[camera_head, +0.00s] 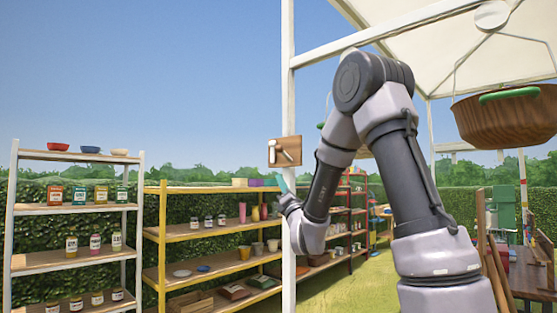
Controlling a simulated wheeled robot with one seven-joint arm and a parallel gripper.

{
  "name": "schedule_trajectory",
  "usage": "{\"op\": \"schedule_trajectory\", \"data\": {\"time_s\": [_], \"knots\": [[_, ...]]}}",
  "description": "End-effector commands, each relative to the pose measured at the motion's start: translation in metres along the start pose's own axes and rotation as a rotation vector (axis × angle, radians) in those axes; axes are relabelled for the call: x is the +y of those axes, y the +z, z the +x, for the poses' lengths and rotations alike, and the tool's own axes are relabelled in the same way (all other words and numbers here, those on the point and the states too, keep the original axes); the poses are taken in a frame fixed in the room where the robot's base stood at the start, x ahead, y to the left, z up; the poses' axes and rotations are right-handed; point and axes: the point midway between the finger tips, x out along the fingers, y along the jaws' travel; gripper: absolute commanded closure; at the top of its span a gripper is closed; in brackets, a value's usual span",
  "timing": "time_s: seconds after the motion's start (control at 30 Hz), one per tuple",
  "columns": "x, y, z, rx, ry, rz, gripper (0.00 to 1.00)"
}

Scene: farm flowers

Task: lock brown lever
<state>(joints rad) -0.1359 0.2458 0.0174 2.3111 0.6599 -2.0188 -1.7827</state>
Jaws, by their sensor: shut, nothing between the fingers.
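A brown square plate (292,145) is fixed to the white post (288,90) at the middle of the view. A small lever (284,153) is on the plate, with a pale upright piece at its left end and a short arm slanting down to the right.
A white shelf (77,156) and a yellow shelf (205,188) with jars and pots stand at left. A hanging brown basket (505,115) is at upper right, under the white canopy. A wooden table (530,270) is at lower right. Open grass lies behind my arm.

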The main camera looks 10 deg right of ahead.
Motion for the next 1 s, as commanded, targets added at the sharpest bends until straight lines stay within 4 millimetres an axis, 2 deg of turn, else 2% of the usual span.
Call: {"op": "schedule_trajectory", "data": {"time_s": [0.2,0.4,0.63,1.0], "knots": [[0.000,0.001,0.047,-0.003,0.002,0.001,1.00],[0.001,0.005,0.086,-0.004,0.002,-0.001,1.00],[0.000,0.025,0.105,-0.001,0.000,0.000,1.00],[0.000,0.029,0.109,0.001,0.000,0.001,1.00]]}}
